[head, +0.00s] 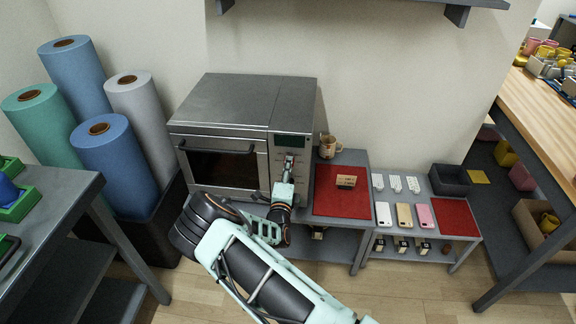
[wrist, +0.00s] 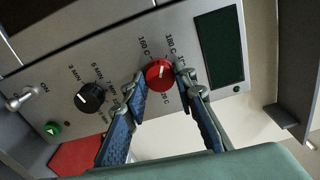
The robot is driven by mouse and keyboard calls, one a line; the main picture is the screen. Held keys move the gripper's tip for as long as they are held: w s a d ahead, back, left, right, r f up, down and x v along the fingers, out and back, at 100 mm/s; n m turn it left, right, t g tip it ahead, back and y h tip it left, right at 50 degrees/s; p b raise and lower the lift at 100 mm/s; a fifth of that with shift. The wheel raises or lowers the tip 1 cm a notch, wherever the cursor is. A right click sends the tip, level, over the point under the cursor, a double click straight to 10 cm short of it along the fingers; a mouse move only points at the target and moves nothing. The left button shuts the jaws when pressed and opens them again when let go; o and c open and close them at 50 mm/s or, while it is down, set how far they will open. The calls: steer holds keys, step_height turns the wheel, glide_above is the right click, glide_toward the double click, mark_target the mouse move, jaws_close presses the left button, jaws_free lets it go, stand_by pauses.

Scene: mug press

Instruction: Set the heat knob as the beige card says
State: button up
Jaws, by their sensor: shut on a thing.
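The red heat knob (wrist: 159,75) is on the front panel of the grey press (head: 245,100). Temperature labels, including 160 C and 180 C, are printed around it; others are partly covered by my fingers. My gripper (wrist: 160,84) is shut on the red knob, with one blue-padded finger on each side. The knob has a white pointer mark, but I cannot tell exactly which label it points to. In the head view my gripper (head: 290,168) is at the right of the press front. The beige card (head: 346,182) stands on the red mat (head: 328,203); its writing is too small to read.
A black timer knob (wrist: 89,97), a green button (wrist: 52,129) and an ON toggle switch (wrist: 20,99) share the panel. A dark display (wrist: 219,47) is beside the red knob. A mug (head: 327,148) stands right of the press. Phones (head: 404,215) lie on the lower table.

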steer(key=m+p, duration=0.2)
steer(key=m, duration=1)
stand_by(0.5)
steer(key=o, duration=1.2)
steer(key=shift+c, duration=0.2)
steer(key=s, duration=1.2)
steer(key=shift+a, duration=0.25)
